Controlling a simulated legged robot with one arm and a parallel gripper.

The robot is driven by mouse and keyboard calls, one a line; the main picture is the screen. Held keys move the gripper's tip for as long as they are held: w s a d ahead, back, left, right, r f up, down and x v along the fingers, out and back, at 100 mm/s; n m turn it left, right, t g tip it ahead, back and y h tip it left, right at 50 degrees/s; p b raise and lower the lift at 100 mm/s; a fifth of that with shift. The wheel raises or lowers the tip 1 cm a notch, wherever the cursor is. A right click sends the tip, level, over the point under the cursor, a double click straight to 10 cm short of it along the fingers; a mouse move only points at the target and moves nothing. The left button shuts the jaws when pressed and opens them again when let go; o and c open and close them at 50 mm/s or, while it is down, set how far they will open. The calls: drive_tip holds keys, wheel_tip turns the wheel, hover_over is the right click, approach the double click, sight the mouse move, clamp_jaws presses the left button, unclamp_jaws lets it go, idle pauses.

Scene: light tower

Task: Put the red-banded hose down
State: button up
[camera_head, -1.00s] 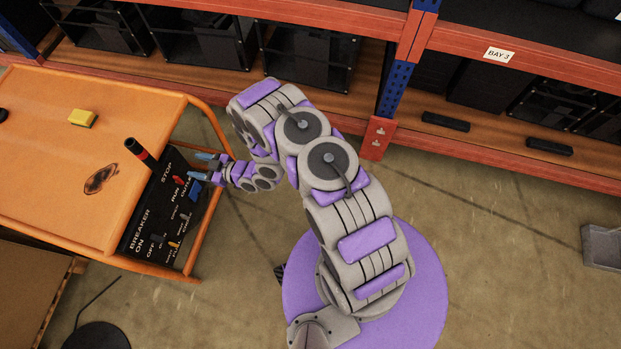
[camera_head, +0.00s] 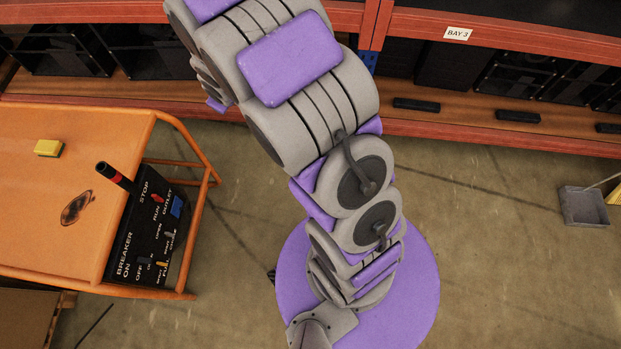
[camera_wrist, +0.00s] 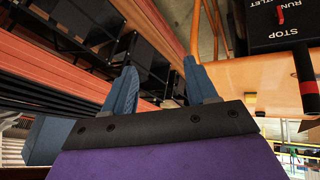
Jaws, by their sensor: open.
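A short black tube with a red band (camera_head: 117,178) stands at the upper corner of the black control panel (camera_head: 130,245) on the orange cart (camera_head: 50,220). It is the only red-banded thing I see; I cannot tell whether it is the hose. It also shows at the right edge of the wrist view (camera_wrist: 305,80), apart from my fingers. My gripper (camera_wrist: 162,88) is open with nothing between its blue fingers. It is out of the head view, beyond its upper edge.
A blue piece (camera_head: 177,207) sits by the OUTLET label on the panel. A yellow sponge (camera_head: 49,148) and a dark stain lie on the cart top. Orange shelving (camera_head: 480,35) runs along the back. A grey dustpan (camera_head: 583,206) is at the right.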

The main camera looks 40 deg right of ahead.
drive_tip(key=s+d+r+m+g, duration=0.1)
drive_tip(key=s+r, duration=0.3)
drive_tip(key=s, duration=0.5)
drive_tip(key=s+d+r+m+g, duration=0.1)
drive_tip(key=s+r+m+g, duration=0.1)
drive_tip(key=s+r, duration=0.3)
drive_tip(key=s+d+r+m+g, duration=0.1)
drive_tip(key=s+r, duration=0.4)
drive_tip(key=s, duration=0.8)
drive_tip(key=shift+r+m+g+h, duration=0.15)
drive_tip(key=shift+m+g+h, duration=0.3)
drive_tip(key=shift+g, duration=0.45)
drive_tip(key=shift+o, duration=0.6)
drive_tip(key=s+a+r+m+g+y, duration=0.1)
drive_tip(key=s+a+r+g, duration=0.1)
drive_tip(key=s, duration=1)
drive_tip(key=shift+s+r, duration=0.4)
drive_tip(key=shift+r, duration=0.05)
